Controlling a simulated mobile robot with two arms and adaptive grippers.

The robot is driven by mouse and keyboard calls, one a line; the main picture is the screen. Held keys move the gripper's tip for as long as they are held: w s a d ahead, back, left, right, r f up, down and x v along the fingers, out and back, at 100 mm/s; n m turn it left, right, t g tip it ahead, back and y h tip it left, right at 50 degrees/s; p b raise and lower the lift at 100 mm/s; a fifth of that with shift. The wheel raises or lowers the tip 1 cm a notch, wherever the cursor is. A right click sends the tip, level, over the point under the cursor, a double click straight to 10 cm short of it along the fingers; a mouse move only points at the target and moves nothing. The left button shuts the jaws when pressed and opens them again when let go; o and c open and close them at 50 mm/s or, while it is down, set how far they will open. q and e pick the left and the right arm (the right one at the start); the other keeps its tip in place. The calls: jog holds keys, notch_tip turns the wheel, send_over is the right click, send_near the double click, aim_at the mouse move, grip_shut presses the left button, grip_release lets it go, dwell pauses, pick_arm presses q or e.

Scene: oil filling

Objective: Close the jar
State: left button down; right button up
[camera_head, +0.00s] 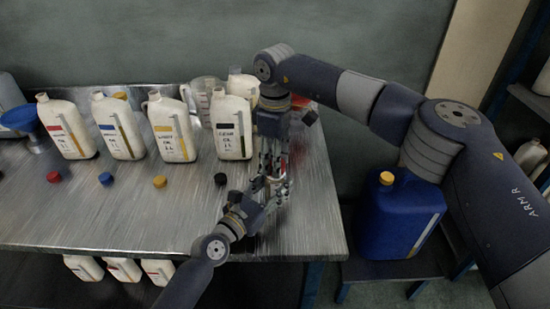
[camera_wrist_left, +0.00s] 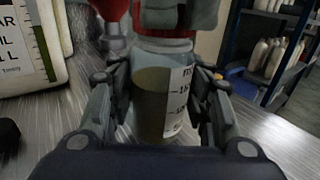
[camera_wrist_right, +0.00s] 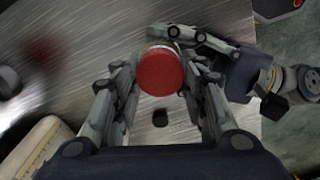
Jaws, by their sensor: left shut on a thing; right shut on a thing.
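The jar (camera_wrist_left: 155,105) is clear, with a printed scale and dark yellowish liquid inside. My left gripper (camera_wrist_left: 165,115) is shut around its body from both sides. A red lid (camera_wrist_right: 160,72) sits at the top of the jar; its red edge also shows in the left wrist view (camera_wrist_left: 165,44). My right gripper (camera_wrist_right: 160,85) points down from above, shut on the lid. In the head view, both grippers meet near the table's right part, and the jar is mostly hidden between them. I cannot tell how tightly the lid is seated.
Several white oil bottles (camera_head: 176,128) stand in a row on the metal table (camera_head: 120,215), with loose caps in front, including a black cap (camera_head: 220,179). A clear measuring jug (camera_head: 203,95) stands behind. A blue canister (camera_head: 398,215) stands right of the table.

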jog(key=m, duration=0.3)
jog(key=o, duration=0.7)
jog(key=shift+r, duration=2.3)
jog(key=shift+c, duration=0.4)
